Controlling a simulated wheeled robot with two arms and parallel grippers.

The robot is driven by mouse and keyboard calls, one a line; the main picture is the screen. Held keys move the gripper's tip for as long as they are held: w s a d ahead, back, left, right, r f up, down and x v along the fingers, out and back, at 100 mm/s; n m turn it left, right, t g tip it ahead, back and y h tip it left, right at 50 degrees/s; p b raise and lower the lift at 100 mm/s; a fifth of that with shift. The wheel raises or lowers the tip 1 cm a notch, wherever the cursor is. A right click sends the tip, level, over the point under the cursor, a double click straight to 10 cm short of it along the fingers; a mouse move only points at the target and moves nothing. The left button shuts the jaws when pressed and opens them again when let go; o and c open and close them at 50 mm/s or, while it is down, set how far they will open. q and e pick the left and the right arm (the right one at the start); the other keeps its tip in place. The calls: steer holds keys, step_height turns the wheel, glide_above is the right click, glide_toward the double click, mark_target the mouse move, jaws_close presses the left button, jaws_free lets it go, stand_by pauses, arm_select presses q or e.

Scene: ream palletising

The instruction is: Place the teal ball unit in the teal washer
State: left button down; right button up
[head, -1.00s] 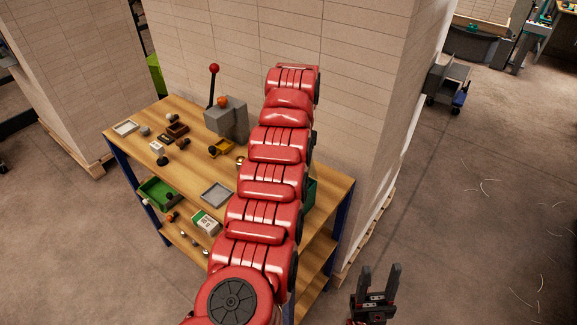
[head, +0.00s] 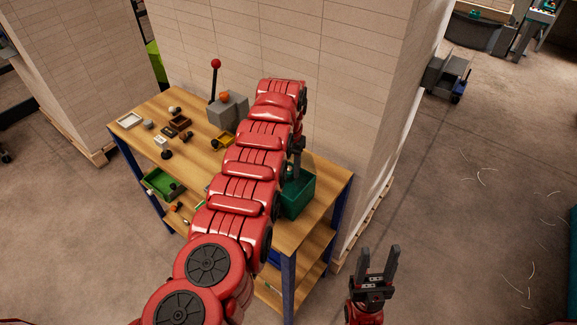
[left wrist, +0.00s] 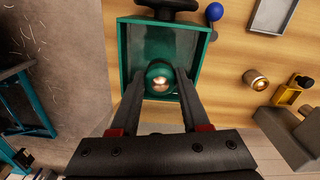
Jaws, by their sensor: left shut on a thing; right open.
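The teal washer (head: 298,196) is an open teal box at the right end of the wooden bench, partly covered by my left arm in the head view. In the left wrist view, the washer (left wrist: 204,48) shows its open inside beyond my fingers. My left gripper (left wrist: 160,88) is shut on the teal ball unit (left wrist: 154,70), a teal ball with a shiny copper-coloured middle. The ball appears over the washer's opening, close to one wall; its height above the floor is unclear. The ball is hidden in the head view. My right gripper (head: 378,265) is open and empty, off the bench's right side.
A grey press (head: 229,110) with a red-knobbed lever stands at the bench's back. A yellow holder (head: 222,141), small parts and a white tray (head: 130,120) lie left. A blue ball (left wrist: 214,11) is beside the washer.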

mark_target(288, 167)
arm_select(q)
steer(key=shift+f+b, duration=0.3)
steer(key=shift+f, duration=0.25)
steer(key=c, duration=0.7)
jaws_free()
steer(key=shift+r, duration=0.2)
step_height(288, 167, up, 8)
steer(key=b, duration=0.2)
steer(key=shift+a+b, duration=0.1)
steer(key=shift+b, duration=0.3)
step_height(288, 167, up, 5)
steer(key=p, duration=0.5)
steer(key=shift+f, duration=0.1)
